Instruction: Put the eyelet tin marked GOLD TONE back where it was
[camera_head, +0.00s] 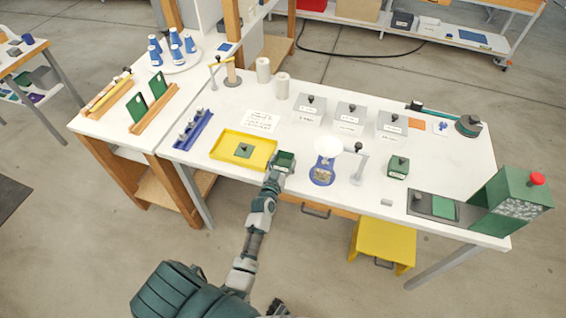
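A small green tin (285,159) with a dark top is at the end of my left gripper (276,176), by the right end of the yellow tray (222,157). The fingers are too small to show whether they are shut on it. A similar green tin (398,168), with a pale label and dark knob, stands on the table further right. The labels are too small to read, so I cannot tell which tin is marked GOLD TONE. A dark piece at the bottom edge may be my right gripper (277,309); its fingers are unclear.
A green plate with a knob (243,149) lies in the yellow tray. Grey labelled boxes (349,119) stand behind. A blue-based press (322,172) and grey post (358,171) stand between the tins. A green machine (511,200) is at right. The table front is partly clear.

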